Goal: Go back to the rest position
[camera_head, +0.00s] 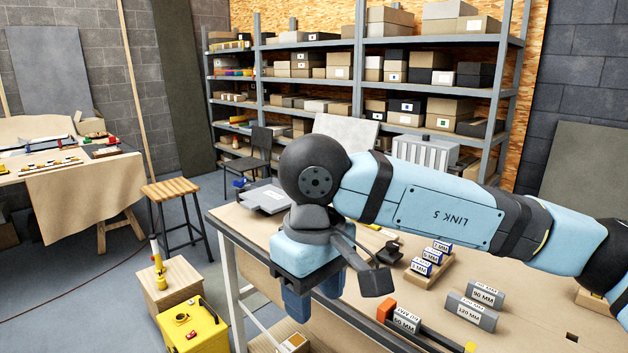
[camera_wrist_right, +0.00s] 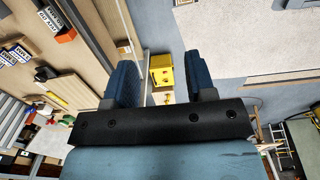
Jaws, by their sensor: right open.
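My right arm (camera_head: 440,205) comes in from the right across the workbench. My right gripper (camera_head: 312,292) points down at the bench's left edge, with its blue fingers beside that edge. In the right wrist view my right gripper (camera_wrist_right: 162,80) shows two blue fingers spread apart with nothing between them. The floor and a yellow case (camera_wrist_right: 162,70) show beyond the gap. My left gripper is in neither view.
The workbench (camera_head: 250,222) holds labelled grey blocks (camera_head: 472,312), a small rack of blocks (camera_head: 428,262) and an orange-ended tool (camera_head: 387,310). A yellow case (camera_head: 192,330), stool (camera_head: 170,192) and shelves (camera_head: 360,75) stand around it. Floor shows left of the bench.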

